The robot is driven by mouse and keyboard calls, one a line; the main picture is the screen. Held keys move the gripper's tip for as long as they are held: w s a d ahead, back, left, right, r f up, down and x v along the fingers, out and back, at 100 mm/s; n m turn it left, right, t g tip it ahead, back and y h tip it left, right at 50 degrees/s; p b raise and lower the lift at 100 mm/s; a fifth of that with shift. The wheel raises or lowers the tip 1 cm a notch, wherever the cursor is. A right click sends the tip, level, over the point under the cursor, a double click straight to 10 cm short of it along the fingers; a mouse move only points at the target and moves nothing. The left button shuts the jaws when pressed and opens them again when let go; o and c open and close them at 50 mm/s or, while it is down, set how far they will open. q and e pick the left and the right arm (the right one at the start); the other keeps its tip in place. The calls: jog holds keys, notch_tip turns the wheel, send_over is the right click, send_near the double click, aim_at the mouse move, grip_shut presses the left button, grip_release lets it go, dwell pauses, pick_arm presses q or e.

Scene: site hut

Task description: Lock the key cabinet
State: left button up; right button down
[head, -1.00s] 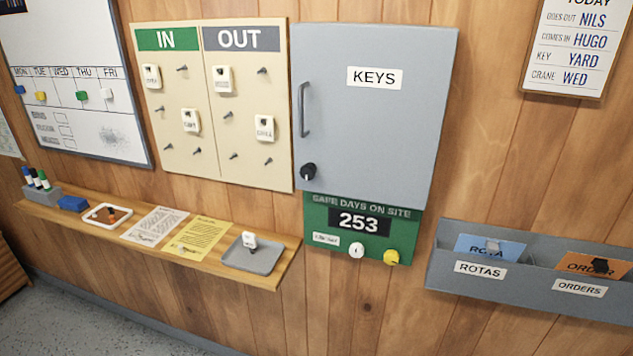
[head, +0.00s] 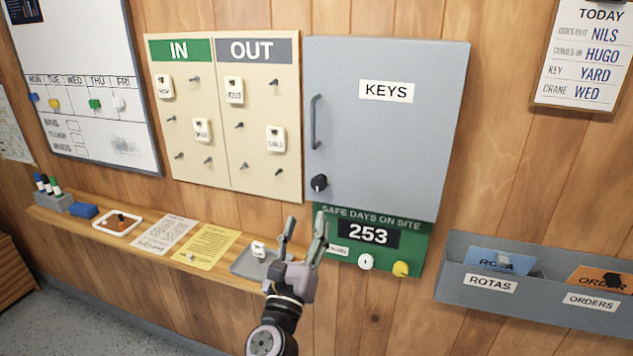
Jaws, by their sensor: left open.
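The grey key cabinet (head: 390,135) is on the wall right of the IN/OUT board. Its door looks shut, with a KEYS label and a vertical handle (head: 315,121) at the left edge. A black knob (head: 319,183) sits low on the left of the door; its exact setting is too small to tell. My left gripper (head: 304,236) is open and empty, fingers pointing up, below the knob and in front of the shelf's right end. My right gripper is not in view.
The green safe-days board (head: 409,235) with white and yellow knobs is under the cabinet. A wooden shelf (head: 130,246) holds a grey tray (head: 245,266), papers and pens. The IN/OUT board (head: 222,150) hangs left. A grey file rack (head: 525,309) juts out at lower right.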

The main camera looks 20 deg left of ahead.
aim_at(317, 185)
pick_arm(q)
jog(key=p+x, duration=0.1)
jog(key=x, duration=0.9)
jog(key=shift+w, duration=0.25)
grip_shut()
